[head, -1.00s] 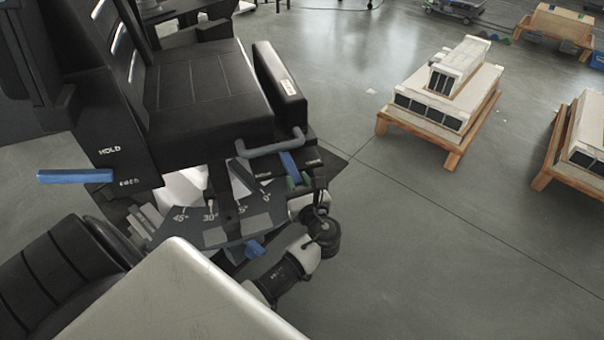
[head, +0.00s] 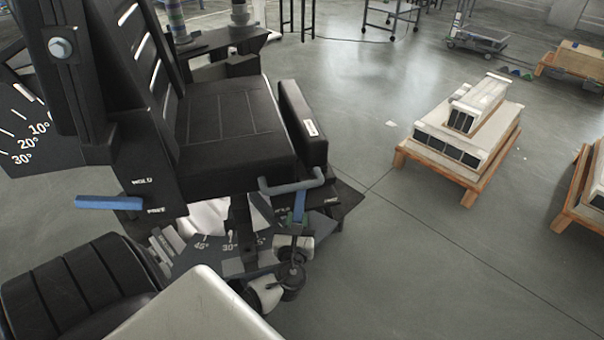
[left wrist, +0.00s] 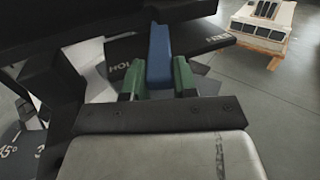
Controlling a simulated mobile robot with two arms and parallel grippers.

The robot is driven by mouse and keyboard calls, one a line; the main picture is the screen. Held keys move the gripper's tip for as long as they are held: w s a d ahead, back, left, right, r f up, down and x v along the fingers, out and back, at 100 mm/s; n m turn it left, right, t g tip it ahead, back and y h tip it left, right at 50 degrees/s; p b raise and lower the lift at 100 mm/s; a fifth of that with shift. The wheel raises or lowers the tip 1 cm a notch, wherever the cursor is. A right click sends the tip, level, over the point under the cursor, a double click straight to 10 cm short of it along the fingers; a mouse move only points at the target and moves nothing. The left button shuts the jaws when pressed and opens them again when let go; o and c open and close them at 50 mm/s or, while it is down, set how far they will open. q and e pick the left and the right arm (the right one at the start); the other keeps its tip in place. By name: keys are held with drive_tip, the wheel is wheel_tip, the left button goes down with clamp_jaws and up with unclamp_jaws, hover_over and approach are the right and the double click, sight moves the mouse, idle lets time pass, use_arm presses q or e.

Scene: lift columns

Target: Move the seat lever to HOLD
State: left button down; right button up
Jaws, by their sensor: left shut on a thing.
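The blue seat lever (head: 299,205) sticks out below the front right of the black seat (head: 235,125). In the left wrist view, the lever (left wrist: 160,55) lies between the two green fingertips of my left gripper (left wrist: 158,80). The jaws are shut on it. The partly covered HOLD label (left wrist: 121,66) is just left of the lever there, and the FREE label (left wrist: 217,41) is farther right. In the head view my left gripper (head: 296,220) is at the lever's outer end, with its fingers small and partly hidden. My right gripper is not in view.
A grey bar handle (head: 290,186) is just above the seat lever. A marked angle plate (head: 215,250) is below. Loaded wooden pallets (head: 462,170) stand at the right on open floor.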

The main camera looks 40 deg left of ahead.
use_arm(q)
drive_tip(key=shift+s+a+h, duration=0.1)
drive_tip(key=shift+a+h, duration=0.1)
drive_tip(key=shift+h, duration=0.1)
drive_tip(key=c, duration=0.9)
unclamp_jaws()
drive_tip(key=shift+s, duration=0.1)
drive_tip(key=v, duration=1)
drive_tip(key=shift+s+d, duration=0.15)
drive_tip(key=shift+s, duration=0.2)
